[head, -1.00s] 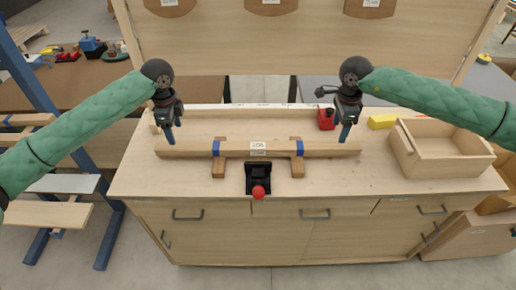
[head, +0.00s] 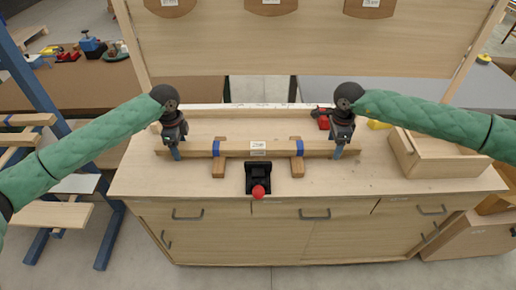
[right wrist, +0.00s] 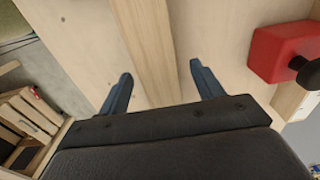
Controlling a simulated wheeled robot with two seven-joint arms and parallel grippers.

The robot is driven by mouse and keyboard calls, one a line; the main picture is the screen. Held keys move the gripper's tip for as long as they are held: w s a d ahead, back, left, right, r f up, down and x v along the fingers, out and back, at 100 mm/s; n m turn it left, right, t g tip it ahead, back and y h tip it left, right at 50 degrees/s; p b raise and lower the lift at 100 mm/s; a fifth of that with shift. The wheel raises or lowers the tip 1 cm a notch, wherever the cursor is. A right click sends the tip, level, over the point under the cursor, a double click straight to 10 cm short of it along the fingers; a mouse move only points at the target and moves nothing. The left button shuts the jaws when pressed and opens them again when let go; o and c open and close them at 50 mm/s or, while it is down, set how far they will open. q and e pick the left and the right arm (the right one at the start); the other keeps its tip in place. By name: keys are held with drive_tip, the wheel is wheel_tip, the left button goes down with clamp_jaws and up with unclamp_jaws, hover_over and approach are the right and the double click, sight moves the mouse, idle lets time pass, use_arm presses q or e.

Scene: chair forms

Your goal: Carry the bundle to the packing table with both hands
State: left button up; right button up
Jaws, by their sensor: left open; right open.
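The bundle (head: 235,148) is a long stack of pale wood strips with two blue bands and a white label. It lies across two short wooden blocks on the workbench (head: 400,187). My left gripper (head: 176,153) is open at the bundle's left end. My right gripper (head: 338,151) is open at its right end. In the right wrist view the bundle (right wrist: 153,50) runs between the two open blue fingers of my right gripper (right wrist: 160,90), with gaps on both sides. I cannot tell which table is the packing table.
A black clamp with a red knob (head: 259,191) stands in front of the bundle. A red object (head: 323,119) sits behind my right gripper, and it also shows in the right wrist view (right wrist: 283,50). A blue rack (head: 50,100) stands left.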

use_arm(q)
drive_tip(key=shift+c, duration=0.5)
use_arm(e)
drive_tip(key=shift+c, duration=0.5)
use_arm(q)
clamp_jaws()
use_arm(e)
clamp_jaws()
use_arm(q)
drive_tip(key=shift+r, duration=0.1)
use_arm(e)
drive_tip(key=shift+r, duration=0.1)
